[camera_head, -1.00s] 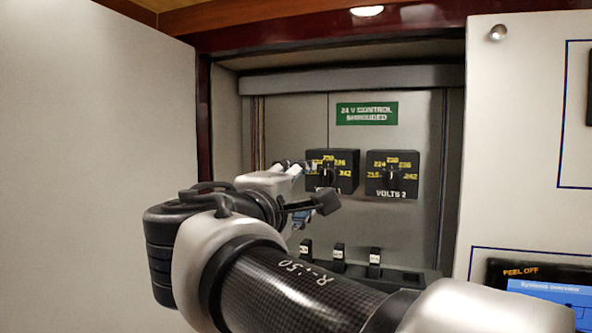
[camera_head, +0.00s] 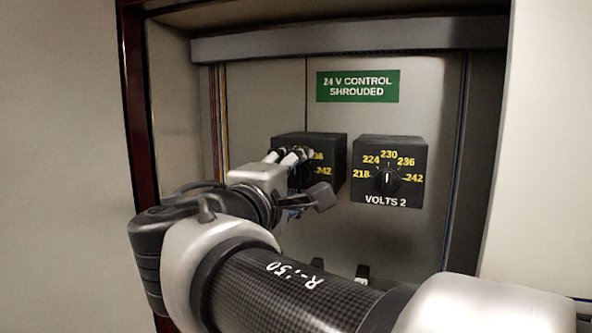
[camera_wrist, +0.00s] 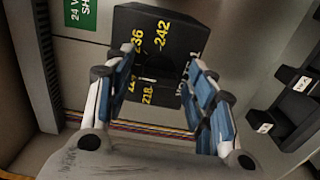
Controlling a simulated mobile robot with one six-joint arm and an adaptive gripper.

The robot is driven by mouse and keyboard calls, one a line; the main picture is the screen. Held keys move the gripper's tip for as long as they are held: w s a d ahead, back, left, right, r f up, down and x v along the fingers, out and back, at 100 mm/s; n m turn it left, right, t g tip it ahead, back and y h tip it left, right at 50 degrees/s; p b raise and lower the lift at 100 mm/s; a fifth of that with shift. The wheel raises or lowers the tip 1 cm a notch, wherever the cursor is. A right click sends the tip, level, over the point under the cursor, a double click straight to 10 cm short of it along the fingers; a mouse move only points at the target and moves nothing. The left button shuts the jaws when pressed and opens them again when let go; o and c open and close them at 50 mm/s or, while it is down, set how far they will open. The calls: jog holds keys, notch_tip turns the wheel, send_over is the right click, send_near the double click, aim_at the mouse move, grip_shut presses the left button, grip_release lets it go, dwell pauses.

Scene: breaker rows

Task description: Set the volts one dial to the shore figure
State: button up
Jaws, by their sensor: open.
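The volts one dial is a black box (camera_head: 335,163) on the left of the back panel in the head view, with yellow figures around a dark knob. My gripper (camera_head: 290,156) is in front of it and hides its left part and knob; 236 and 242 stay partly visible. In the wrist view the dial (camera_wrist: 168,65) lies turned between my open fingers (camera_wrist: 150,80). No shore figure is in view.
The VOLTS 2 dial (camera_head: 389,170) stands close on the right, its pointer up at 230. A green 24 V CONTROL SHROUDED label (camera_head: 358,86) is above. Switches (camera_head: 362,272) sit below, partly behind my arm. Recess walls stand on both sides.

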jog(key=shift+s, duration=0.1)
jog(key=shift+c, duration=0.2)
jog(key=shift+c, duration=0.8)
jog(key=c, duration=0.8)
jog(key=shift+c, duration=0.2)
